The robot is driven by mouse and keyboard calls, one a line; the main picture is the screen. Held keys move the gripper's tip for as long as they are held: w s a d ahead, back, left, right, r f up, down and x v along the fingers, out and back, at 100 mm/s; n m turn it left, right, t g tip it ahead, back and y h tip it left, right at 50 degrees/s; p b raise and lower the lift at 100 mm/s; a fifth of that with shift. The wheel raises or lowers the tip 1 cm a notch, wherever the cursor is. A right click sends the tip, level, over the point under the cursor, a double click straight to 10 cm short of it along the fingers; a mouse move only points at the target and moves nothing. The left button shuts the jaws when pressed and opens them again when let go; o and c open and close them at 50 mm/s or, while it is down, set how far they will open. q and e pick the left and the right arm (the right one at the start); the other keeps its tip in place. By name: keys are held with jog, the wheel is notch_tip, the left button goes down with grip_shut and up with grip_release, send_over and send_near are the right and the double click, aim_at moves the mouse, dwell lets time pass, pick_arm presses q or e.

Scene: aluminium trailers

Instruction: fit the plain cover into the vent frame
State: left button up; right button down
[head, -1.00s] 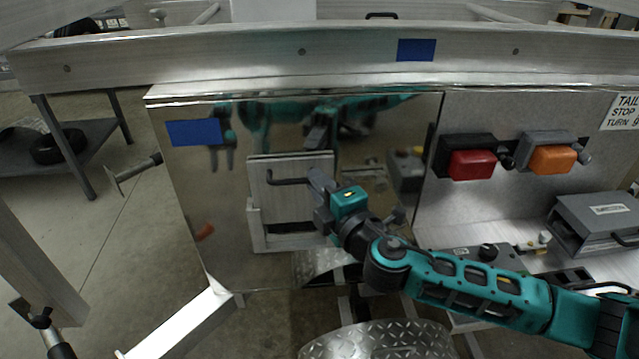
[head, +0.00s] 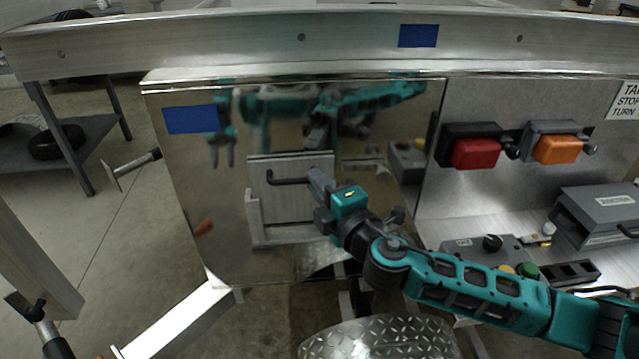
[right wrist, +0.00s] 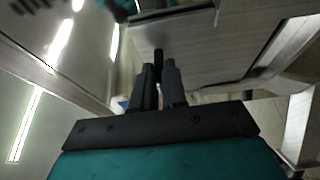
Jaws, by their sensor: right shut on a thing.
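The plain cover (head: 286,205) is a flat grey plate with a dark bent handle (head: 280,181) near its top. It stands upright at the vent frame (head: 253,222), a light metal frame on the shiny panel, with its lower part between the frame's sides. I cannot tell whether it is fully seated. My right gripper (head: 317,181) is shut on the cover's handle at its right end. In the right wrist view, the fingers (right wrist: 158,82) are close together in front of the grey plate (right wrist: 185,35).
The mirror-like panel (head: 205,255) has blue tape (head: 191,120). To its right are a red lamp (head: 476,153), an orange lamp (head: 556,149) and a grey box (head: 605,220). A diamond-plate fender (head: 380,338) lies below; a metal beam (head: 180,320) runs at lower left.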

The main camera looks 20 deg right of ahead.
aim_at(307, 189)
jog(key=shift+f+b, duration=2)
jog(key=shift+f, duration=0.3)
jog(key=c, duration=1.1)
grip_release()
jog(key=shift+s, duration=0.15)
jog(key=s+d, duration=0.2)
jog(key=s, duration=1)
jog(key=shift+s+d, duration=0.2)
jog(key=shift+d, duration=0.1)
jog(key=shift+f, duration=0.2)
